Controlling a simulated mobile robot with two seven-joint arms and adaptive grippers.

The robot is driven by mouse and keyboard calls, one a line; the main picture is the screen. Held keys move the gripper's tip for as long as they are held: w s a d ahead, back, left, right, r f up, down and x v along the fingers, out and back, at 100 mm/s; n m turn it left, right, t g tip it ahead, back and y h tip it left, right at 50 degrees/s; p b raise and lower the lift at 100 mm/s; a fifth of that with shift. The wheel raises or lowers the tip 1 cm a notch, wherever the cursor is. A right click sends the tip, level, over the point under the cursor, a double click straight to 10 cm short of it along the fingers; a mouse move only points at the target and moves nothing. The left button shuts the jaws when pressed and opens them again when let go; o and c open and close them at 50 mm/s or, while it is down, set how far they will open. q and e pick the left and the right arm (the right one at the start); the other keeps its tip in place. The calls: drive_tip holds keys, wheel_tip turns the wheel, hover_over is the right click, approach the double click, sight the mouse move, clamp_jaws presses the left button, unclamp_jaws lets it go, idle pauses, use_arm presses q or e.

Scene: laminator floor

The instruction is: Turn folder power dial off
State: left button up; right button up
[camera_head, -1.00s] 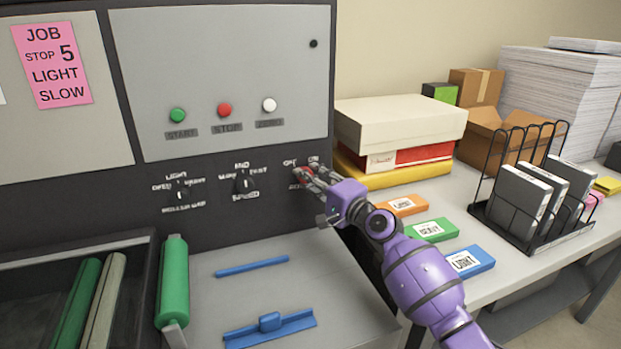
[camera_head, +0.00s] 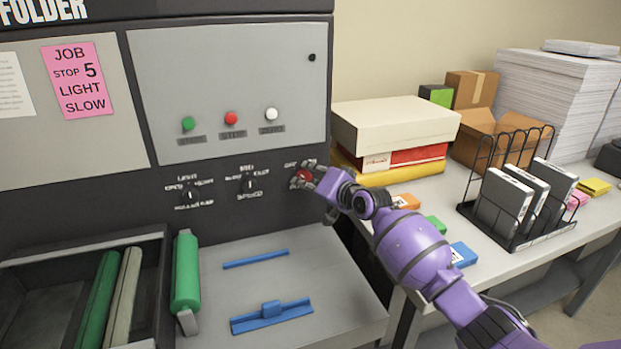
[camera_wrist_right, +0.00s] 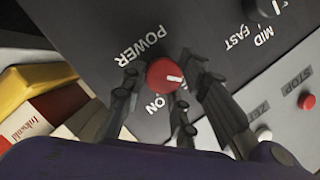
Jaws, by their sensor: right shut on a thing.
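The red power dial (camera_head: 303,177) sits on the dark front panel of the folder, at the right end of the row of dials. My right gripper (camera_head: 307,173) is shut on it, with its fingers on either side. In the right wrist view the red dial (camera_wrist_right: 163,76) sits between the fingers (camera_wrist_right: 168,88), and its white mark points right. The printed words POWER and ON show beside it there; the OFF label is hidden by the fingers in that view. My left gripper is not in view.
Two black dials (camera_head: 190,194) (camera_head: 249,184) lie left of the power dial. Green, red and white buttons (camera_head: 231,118) sit above. A table with boxes (camera_head: 395,125) and a black wire rack (camera_head: 507,205) stands right. A green roller (camera_head: 185,272) is below left.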

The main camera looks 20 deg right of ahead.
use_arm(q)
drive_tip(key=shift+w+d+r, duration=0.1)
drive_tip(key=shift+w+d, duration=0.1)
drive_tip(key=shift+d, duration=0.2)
use_arm(e)
drive_tip(key=shift+s+d+f, duration=0.15)
drive_tip(key=shift+f, duration=0.6)
drive_tip(key=o, duration=1)
drive_tip(key=shift+c, duration=0.2)
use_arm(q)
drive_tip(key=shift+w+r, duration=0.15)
use_arm(e)
drive_tip(key=shift+o, duration=0.2)
drive_tip(key=shift+d, duration=0.1)
drive_tip(key=shift+r, duration=0.1)
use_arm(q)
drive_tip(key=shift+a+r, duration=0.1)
use_arm(e)
drive_tip(key=shift+r, duration=0.2)
drive_tip(key=v, duration=1.2)
drive_tip(key=shift+r, duration=0.35)
drive_tip(key=shift+f, duration=0.1)
